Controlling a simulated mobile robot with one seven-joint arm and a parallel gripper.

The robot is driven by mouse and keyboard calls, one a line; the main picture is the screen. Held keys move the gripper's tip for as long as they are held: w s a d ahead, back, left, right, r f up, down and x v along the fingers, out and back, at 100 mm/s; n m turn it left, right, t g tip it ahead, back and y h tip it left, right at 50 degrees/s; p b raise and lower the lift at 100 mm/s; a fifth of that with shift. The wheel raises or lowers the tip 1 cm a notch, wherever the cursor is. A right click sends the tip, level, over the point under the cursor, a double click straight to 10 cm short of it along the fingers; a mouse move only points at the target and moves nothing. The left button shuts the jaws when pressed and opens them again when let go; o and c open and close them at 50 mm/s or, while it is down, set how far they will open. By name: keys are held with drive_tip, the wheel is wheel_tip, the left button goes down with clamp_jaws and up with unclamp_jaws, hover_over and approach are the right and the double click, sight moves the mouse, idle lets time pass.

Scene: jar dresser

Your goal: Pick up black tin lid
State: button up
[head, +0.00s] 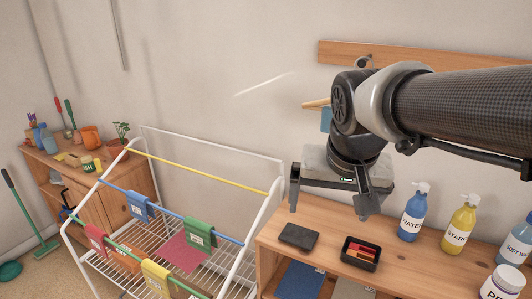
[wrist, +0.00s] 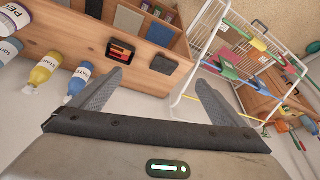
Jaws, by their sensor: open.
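The black tin lid (head: 299,236) is a dark, flat, rounded rectangle lying on the wooden dresser top near its left end. My gripper (head: 328,202) is open and empty, above the dresser top and apart from the lid. Its two grey fingers (wrist: 160,82) point toward the dresser.
A blue bottle (head: 411,214), a yellow bottle (head: 459,229) and other containers stand along the right of the dresser top (head: 325,222). A white drying rack (head: 238,254) with coloured bars and clipped cloths stands close on the left. A wooden rail (head: 425,55) is on the wall behind.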

drive_tip(key=w+a+f+m+b, duration=0.1)
drive_tip(key=w+f+b, duration=0.1)
drive_tip(key=w+f, duration=0.3)
drive_tip(key=w+a+f+m+h+b, duration=0.1)
drive_tip(key=w+f+b, duration=0.1)
drive_tip(key=w+f, duration=0.2)
drive_tip(key=w+a+f+m+g+b, duration=0.1)
drive_tip(key=w+f+b, duration=0.1)
drive_tip(key=w+f, duration=0.3)
drive_tip(key=shift+w+a+f+m+h, duration=0.1)
drive_tip(key=shift+w+h, duration=0.05)
drive_tip(key=shift+w, duration=0.45)
drive_tip(key=shift+w+a+f+m+h, duration=0.1)
drive_tip(key=shift+w+f, duration=0.05)
drive_tip(key=shift+w, duration=0.5)
drive_tip(key=shift+w+a+f+m+h, duration=0.1)
drive_tip(key=shift+w+h, duration=0.05)
drive_tip(key=shift+w, duration=0.45)
drive_tip(key=b, duration=0.2)
approach(299, 235)
drive_tip(key=shift+x, duration=3.9)
drive_tip(key=c, duration=0.8)
